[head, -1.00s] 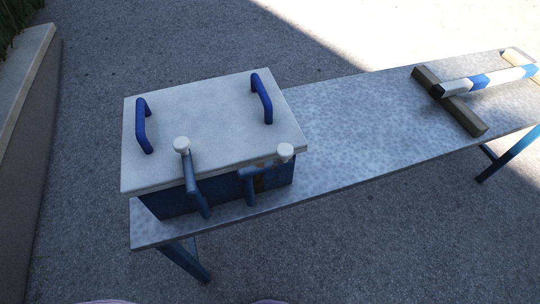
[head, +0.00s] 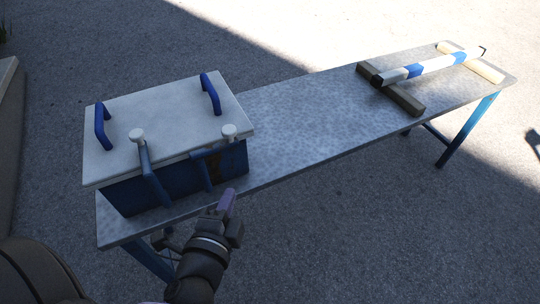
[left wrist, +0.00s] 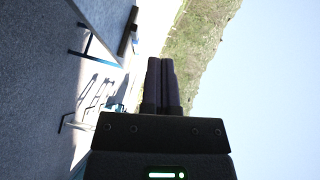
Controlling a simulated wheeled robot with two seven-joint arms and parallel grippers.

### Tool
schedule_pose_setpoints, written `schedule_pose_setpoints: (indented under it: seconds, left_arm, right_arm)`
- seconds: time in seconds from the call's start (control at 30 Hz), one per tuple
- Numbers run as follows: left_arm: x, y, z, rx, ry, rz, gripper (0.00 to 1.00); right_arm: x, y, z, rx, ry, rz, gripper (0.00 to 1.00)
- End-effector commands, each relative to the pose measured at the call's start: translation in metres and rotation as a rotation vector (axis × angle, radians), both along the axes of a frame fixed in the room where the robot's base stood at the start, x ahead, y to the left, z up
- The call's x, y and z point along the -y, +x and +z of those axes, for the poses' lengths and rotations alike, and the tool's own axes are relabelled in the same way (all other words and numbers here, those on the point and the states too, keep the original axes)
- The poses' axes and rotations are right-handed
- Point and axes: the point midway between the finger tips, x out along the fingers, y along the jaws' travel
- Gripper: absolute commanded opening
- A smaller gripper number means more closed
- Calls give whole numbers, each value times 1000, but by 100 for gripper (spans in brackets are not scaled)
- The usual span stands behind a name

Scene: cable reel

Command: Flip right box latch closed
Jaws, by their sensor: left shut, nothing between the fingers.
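The blue box (head: 125,194) with a white lid (head: 160,118) stands on the near left end of a grey bench. Two blue latches with white knobs are on its front. The right latch (head: 205,170) has its knob (head: 229,131) at the lid's front edge; I cannot tell whether it is fastened. My right gripper is out of view.
The grey bench (head: 300,120) is clear between the box and a blue-and-white bar (head: 415,70) resting on wooden blocks at the far right end. Two blue handles stand up on the lid. The front edge of the bench lies close to my left gripper.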

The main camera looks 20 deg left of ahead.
Motion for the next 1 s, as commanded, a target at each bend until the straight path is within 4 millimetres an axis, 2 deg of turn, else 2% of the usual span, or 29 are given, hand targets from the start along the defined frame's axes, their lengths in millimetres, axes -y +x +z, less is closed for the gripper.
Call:
schedule_pose_setpoints:
  seconds: [0.03,0.13,0.47,0.57,0.9,1.0]
  left_arm:
    - [-2,-1,10,22,25,6,0]
    - [-4,-1,21,43,55,11,0]
    - [-5,2,22,46,54,10,0]
    - [-7,15,22,48,54,7,0]
    - [-24,87,13,47,54,8,0]
    - [-34,102,10,44,57,10,0]
  right_arm:
    - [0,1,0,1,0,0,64]
    - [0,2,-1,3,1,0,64]
    - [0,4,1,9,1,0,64]
    - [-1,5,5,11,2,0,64]
    - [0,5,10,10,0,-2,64]
    - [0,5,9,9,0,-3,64]
